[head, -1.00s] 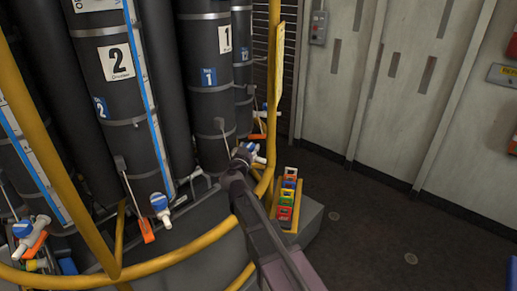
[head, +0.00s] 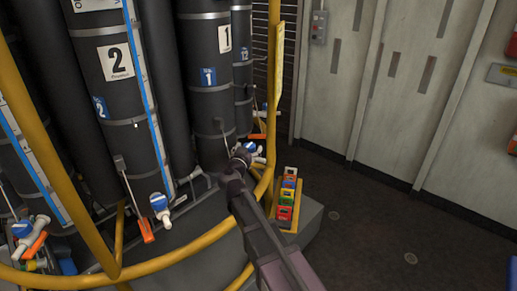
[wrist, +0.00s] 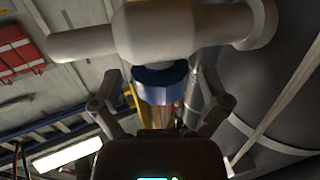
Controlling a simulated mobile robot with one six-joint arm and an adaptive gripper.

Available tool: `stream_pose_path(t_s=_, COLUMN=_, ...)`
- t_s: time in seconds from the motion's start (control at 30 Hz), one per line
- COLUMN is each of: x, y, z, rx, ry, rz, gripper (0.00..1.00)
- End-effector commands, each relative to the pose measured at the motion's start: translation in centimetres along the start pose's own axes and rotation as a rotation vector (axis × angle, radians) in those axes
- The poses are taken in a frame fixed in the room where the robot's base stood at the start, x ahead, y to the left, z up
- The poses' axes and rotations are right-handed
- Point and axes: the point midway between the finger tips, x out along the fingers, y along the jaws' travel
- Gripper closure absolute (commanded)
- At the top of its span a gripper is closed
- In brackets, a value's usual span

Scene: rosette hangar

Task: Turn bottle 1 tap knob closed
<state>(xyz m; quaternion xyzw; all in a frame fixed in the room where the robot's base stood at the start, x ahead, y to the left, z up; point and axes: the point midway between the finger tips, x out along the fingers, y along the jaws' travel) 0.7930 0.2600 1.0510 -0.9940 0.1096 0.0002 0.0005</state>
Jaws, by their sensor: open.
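Bottle 1 (head: 212,110) is a tall dark cylinder with a blue "1" label, strapped in the rack. Its white tap (wrist: 165,32) spans the top of the wrist view. The blue tap knob (wrist: 160,82) sits below the tap body in that picture, between the two fingers of my gripper (wrist: 160,95). The fingers are open, with visible gaps on both sides of the knob. In the head view my gripper (head: 240,162) is at the foot of bottle 1 and hides most of the tap. The knob's exact angle is unclear.
Bottle 2 (head: 116,80) stands to the left with its own blue-knobbed tap (head: 160,204). A yellow rail (head: 271,90) curves close to my arm. A yellow tray (head: 292,229) with coloured blocks sits right of the arm. Floor at the right is clear.

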Motion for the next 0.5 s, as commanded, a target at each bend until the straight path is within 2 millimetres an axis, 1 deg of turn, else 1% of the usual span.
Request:
stream_pose_path(t_s=0.27, x=-0.3, y=0.0, z=0.0, rx=-0.001, ry=0.0, rz=-0.001, gripper=0.04)
stream_pose_path(t_s=0.37, x=-0.8, y=0.0, z=0.0, rx=-0.001, ry=0.0, rz=-0.002, gripper=0.04)
stream_pose_path(t_s=0.5, x=-2.3, y=0.1, z=0.0, rx=-0.001, ry=0.0, rz=-0.002, gripper=0.04)
